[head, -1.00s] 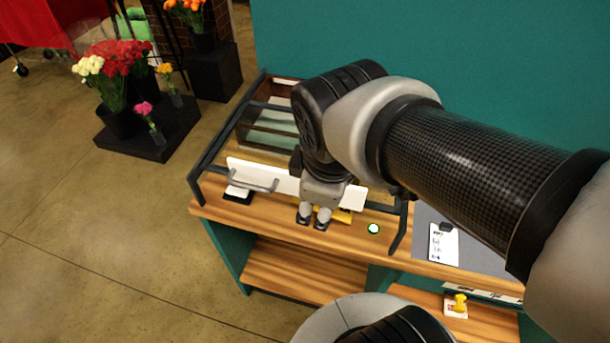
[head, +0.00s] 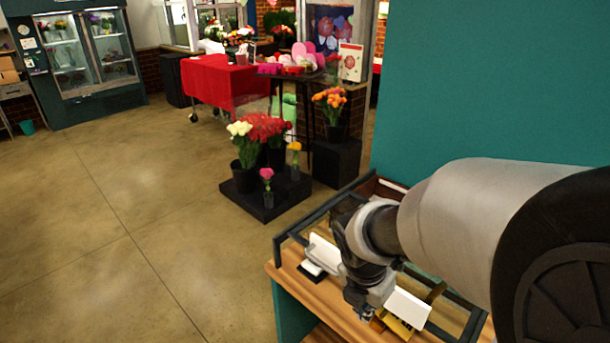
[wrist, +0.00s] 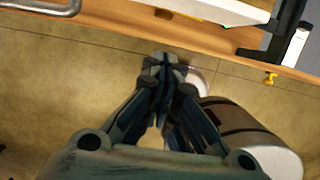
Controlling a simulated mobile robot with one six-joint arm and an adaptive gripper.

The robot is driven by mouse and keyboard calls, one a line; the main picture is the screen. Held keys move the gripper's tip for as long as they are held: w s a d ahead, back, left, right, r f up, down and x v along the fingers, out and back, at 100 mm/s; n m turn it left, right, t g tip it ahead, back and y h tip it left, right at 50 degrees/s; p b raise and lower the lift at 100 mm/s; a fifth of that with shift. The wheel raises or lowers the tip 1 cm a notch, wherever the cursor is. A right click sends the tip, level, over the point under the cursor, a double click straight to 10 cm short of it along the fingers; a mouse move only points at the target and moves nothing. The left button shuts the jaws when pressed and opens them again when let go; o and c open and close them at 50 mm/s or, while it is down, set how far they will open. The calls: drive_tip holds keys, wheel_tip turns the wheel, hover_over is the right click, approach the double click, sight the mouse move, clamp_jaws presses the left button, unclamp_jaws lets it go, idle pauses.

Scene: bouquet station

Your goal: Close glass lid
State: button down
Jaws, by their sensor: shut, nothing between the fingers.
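A dark-framed glass case (head: 320,211) sits on the wooden counter at the lower right of the head view. Its glass is hard to make out, and my arm covers much of it, so I cannot tell how far the lid stands open. A white panel (head: 408,309) runs along its front. My gripper (head: 362,308) is shut and empty, pointing down in front of the panel. In the wrist view, my gripper (wrist: 163,66) has its fingertips together near the counter's front edge. A grey handle (wrist: 42,6) shows at the top left there, and a dark frame bar (wrist: 285,35) at the right.
The wooden counter (head: 287,273) has a dark-and-white item (head: 312,269) and a yellow item (head: 398,327) on it. A teal wall (head: 480,80) stands behind. Flower buckets stand on a black plinth (head: 268,205). The floor at left is clear.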

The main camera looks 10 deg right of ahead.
drive_tip(key=w+d+f+b, duration=0.1)
drive_tip(key=w+d+f, duration=0.2)
drive_tip(key=d, duration=0.1)
drive_tip(key=shift+f+b, duration=0.3)
drive_tip(key=shift+f, duration=0.05)
drive_tip(key=w+d+p, duration=0.3)
drive_tip(key=w+d, duration=0.1)
drive_tip(key=d, duration=0.1)
drive_tip(key=w+d+p, duration=0.4)
drive_tip(key=d, duration=0.1)
drive_tip(key=w+d+p, duration=0.4)
drive_tip(key=d, duration=0.1)
drive_tip(key=shift+w+d, duration=0.1)
drive_tip(key=shift+d, duration=0.1)
drive_tip(key=shift+r, duration=0.1)
